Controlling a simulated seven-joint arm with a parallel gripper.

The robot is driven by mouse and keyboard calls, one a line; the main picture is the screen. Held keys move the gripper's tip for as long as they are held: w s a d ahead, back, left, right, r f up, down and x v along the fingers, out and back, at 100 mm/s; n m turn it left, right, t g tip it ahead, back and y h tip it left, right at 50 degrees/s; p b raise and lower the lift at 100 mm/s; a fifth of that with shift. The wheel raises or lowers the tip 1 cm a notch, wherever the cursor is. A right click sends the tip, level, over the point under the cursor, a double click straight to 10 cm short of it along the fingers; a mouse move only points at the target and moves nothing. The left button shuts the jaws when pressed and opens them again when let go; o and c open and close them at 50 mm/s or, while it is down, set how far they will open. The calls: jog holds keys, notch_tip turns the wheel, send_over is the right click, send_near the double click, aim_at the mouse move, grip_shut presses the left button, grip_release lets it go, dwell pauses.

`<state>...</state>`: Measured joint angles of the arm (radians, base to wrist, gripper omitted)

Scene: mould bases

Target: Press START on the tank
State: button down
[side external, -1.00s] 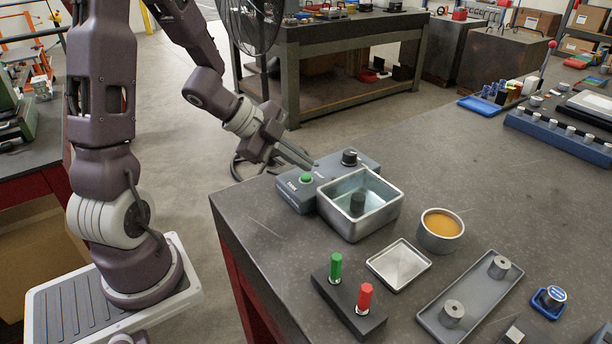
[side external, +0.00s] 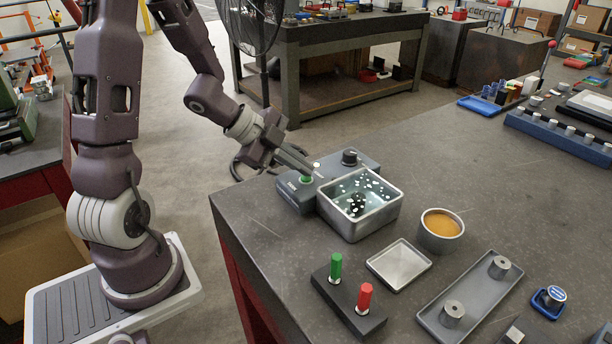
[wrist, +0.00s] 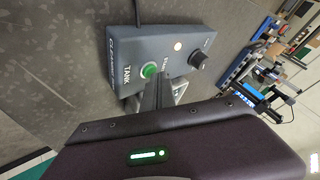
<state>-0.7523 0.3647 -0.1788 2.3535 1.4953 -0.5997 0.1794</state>
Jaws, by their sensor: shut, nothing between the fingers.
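The tank (side external: 375,225) is an open metal basin of liquid, now full of white bubbles or specks around a dark piece. Its grey-blue control box (side external: 292,196) stands behind and left of it. The green START button (side external: 306,179) is on the box and also shows in the wrist view (wrist: 149,70). A small lamp (wrist: 178,46) on the box glows pale white. My gripper (side external: 309,171) is shut and empty, its tips at the green button. In the wrist view its fingers (wrist: 158,84) partly overlap the button's edge; I cannot tell if they touch it.
A black knob (side external: 349,157) stands on the box to the right. In front are a cup of orange liquid (side external: 441,232), a small square tray (side external: 398,265), and a black block (side external: 350,310) with green and red pegs. The bench's left edge is close to the box.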

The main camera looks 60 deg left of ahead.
aim_at(301, 178)
jog(key=shift+r, duration=0.75)
jog(key=shift+r, duration=2.5)
